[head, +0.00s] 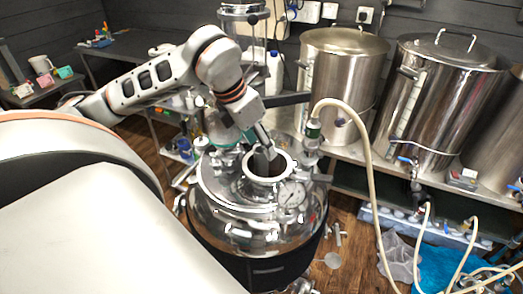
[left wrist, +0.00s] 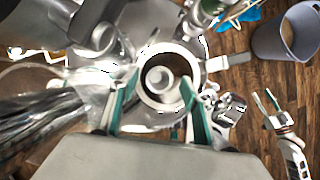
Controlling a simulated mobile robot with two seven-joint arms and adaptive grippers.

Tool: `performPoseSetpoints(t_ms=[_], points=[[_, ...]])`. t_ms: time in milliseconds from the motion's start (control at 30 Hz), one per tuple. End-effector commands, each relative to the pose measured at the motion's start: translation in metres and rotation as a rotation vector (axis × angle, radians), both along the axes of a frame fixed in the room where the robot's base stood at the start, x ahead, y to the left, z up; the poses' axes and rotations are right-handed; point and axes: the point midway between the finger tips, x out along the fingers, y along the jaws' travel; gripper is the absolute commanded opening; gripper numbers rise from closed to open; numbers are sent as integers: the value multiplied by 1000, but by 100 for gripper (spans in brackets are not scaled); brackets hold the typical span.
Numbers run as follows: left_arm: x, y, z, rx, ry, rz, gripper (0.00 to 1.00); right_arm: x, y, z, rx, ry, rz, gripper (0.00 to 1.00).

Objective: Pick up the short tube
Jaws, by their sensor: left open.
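The short tube (head: 268,181) is a pale upright ring-like tube, open at the top, on the lid of the shiny steel vessel. In the left wrist view the short tube (left wrist: 150,98) shows from above, its round rim around a dark inside with a smaller pale ring. My left gripper (head: 264,150) is open just over the tube's rim. In the left wrist view the teal-lined fingers of my left gripper (left wrist: 158,86) appear on either side of the tube, with nothing held. I cannot tell whether a finger touches it.
The steel vessel (head: 240,228) has a gauge (head: 291,194) and fittings close beside the tube. A pale hose (head: 371,190) arches to its right. Large steel kettles (head: 342,85) stand behind on a bench. A grey bucket (left wrist: 283,33) is on the wooden floor.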

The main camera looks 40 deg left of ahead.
Motion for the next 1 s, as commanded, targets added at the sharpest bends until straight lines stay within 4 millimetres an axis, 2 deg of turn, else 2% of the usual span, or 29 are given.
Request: performPoseSetpoints(t_ms=[200, 467, 533, 667, 1000], points=[[8, -2, -22, -1, 0, 1, 47, 0, -6, 0, -7, 4, -9, 40], [9, -2, -24, 0, -1, 0, 47, 0, -7, -2, -8, 8, -11, 40], [9, -2, -24, 0, -1, 0, 34, -1, -7, -2, -8, 8, -11, 40], [9, -2, -24, 0, -1, 0, 1, -1, -6, -2, -7, 8, -11, 40], [9, -2, -23, 0, -2, 0, 0, -1, -5, -2, -6, 10, -9, 40]])
